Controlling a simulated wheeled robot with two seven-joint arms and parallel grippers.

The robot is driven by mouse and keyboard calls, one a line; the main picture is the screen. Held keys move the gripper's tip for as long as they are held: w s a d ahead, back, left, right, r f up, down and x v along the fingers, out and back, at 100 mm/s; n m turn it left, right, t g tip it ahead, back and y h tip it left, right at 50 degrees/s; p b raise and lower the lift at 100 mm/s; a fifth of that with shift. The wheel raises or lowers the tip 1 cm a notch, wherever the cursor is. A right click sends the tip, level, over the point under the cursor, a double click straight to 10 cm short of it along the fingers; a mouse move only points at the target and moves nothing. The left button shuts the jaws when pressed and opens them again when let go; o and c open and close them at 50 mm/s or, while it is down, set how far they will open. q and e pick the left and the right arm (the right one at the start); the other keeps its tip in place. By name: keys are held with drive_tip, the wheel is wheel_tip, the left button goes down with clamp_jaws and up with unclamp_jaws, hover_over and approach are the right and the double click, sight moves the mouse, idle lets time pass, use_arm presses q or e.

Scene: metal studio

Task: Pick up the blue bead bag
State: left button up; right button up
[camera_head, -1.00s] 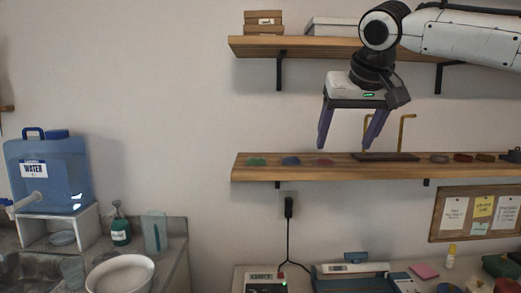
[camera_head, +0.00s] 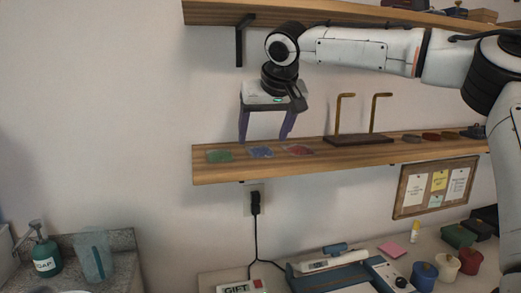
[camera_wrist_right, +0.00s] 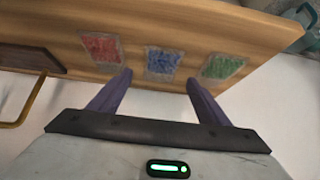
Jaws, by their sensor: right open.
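The blue bead bag (camera_head: 260,152) lies flat on the lower wooden shelf (camera_head: 215,174), between the green bead bag (camera_head: 219,156) and the red bead bag (camera_head: 298,150). In the right wrist view the blue bag (camera_wrist_right: 163,62) shows ahead of my fingers, with the red bag (camera_wrist_right: 101,46) on its left and the green bag (camera_wrist_right: 222,67) on its right. My right gripper (camera_head: 264,139) is open and empty, above the shelf by the blue bag, with its fingers pointing down. The fingers also show in the right wrist view (camera_wrist_right: 155,84), apart from the bag. My left gripper is out of view.
A brown stand with two gold hooks (camera_head: 358,138) is right of the bags on the shelf, with several small items beyond it. An upper shelf (camera_head: 300,14) runs above my right arm. A counter with a scale (camera_head: 345,275) and jars lies below.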

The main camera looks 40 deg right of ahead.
sight(262, 147)
drive_tip(key=x, duration=0.3)
drive_tip(key=shift+w, duration=0.2)
drive_tip(key=c, duration=1.1)
drive_tip(key=shift+c, duration=0.3)
drive_tip(key=shift+s+r, duration=0.1)
drive_tip(key=shift+r, duration=0.05)
